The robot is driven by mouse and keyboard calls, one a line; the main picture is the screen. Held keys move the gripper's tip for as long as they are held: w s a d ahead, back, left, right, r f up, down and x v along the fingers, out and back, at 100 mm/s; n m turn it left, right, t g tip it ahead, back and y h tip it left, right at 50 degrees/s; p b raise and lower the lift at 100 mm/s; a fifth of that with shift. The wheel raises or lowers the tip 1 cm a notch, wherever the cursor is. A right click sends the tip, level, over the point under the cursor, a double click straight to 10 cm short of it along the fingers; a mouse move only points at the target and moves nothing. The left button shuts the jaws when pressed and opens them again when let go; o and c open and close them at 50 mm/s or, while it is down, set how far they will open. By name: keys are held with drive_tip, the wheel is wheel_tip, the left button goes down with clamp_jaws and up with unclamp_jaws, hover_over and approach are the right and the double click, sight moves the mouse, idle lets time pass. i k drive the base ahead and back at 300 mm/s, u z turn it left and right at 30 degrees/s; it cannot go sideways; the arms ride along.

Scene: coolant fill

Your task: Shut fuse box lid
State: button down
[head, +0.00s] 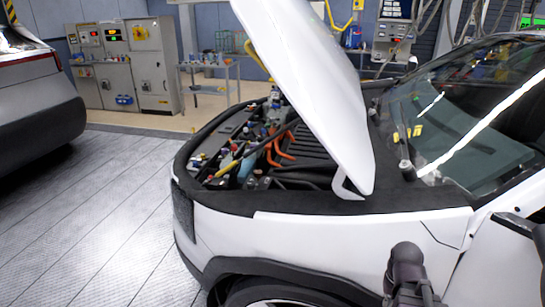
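The white car's engine bay (265,150) is open under its raised white hood (305,85). The bay holds dark parts, orange cables and small coloured caps. I cannot make out the fuse box or its lid among these parts. The hood hides the right part of the bay. A dark part of my arm (406,268) rises from the bottom edge, in front of the car's fender. My gripper's fingers do not show.
The car's front wheel (285,302) and fender (330,240) are close in front. A second car (35,90) stands at the left. Grey cabinets (125,75) and a small table (210,75) stand behind. The tiled floor (100,200) between the cars is clear.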

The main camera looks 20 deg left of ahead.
sight(234, 171)
drive_tip(key=z, duration=0.4)
drive_tip(key=k, duration=1.2)
drive_tip(key=u, duration=1.1)
drive_tip(key=i, duration=0.85)
drive_tip(key=z, duration=0.1)
